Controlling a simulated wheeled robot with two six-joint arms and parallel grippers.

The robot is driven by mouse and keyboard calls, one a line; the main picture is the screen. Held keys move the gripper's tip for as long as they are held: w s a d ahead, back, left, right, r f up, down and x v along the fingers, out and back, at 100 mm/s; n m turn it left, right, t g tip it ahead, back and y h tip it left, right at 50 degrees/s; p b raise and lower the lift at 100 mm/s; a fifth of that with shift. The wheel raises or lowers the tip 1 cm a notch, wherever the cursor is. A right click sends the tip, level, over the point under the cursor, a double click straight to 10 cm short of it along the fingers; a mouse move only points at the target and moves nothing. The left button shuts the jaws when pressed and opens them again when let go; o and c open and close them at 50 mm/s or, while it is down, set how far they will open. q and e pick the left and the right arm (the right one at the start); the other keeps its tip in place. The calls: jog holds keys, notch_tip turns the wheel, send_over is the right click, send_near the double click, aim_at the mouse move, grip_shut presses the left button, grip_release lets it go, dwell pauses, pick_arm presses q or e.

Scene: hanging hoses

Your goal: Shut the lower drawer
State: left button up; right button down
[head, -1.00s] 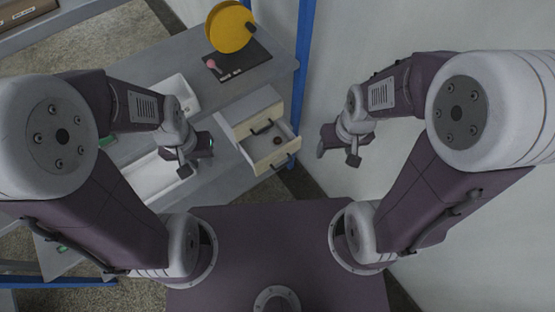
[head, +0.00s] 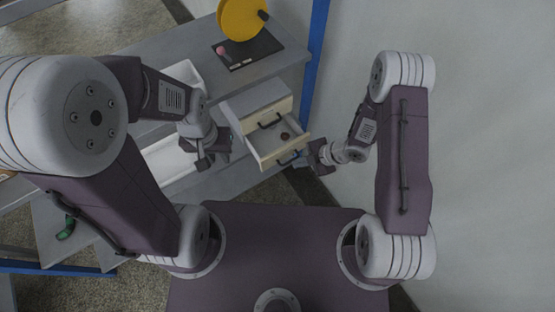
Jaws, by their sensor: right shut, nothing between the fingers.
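A small drawer unit (head: 254,97) stands on the grey bench at the centre. Its upper drawer (head: 268,120) looks shut and has a dark handle. The lower drawer (head: 268,147) is pulled out, with a small dark red round thing (head: 285,136) inside. My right gripper (head: 314,158) is shut and empty, close to the right end of the lower drawer's front; I cannot tell whether it touches. My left gripper (head: 214,156) hangs left of the drawer unit, apart from it; its fingers are too unclear to judge.
A yellow disc (head: 241,18) and a dark mat (head: 248,50) with a pink item are at the back of the bench. White trays (head: 168,163) lie to the left. A blue post (head: 316,55) and the pale wall (head: 480,150) bound the right side.

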jog(key=b, duration=0.2)
send_near(269, 161)
notch_tip(269, 161, down, 3)
jog(key=s, duration=0.3)
jog(key=w+a, duration=0.1)
jog(key=w, duration=0.1)
jog(key=w+a, duration=0.1)
jog(key=shift+w+a+f+p, duration=0.35)
jog(key=shift+a, duration=0.05)
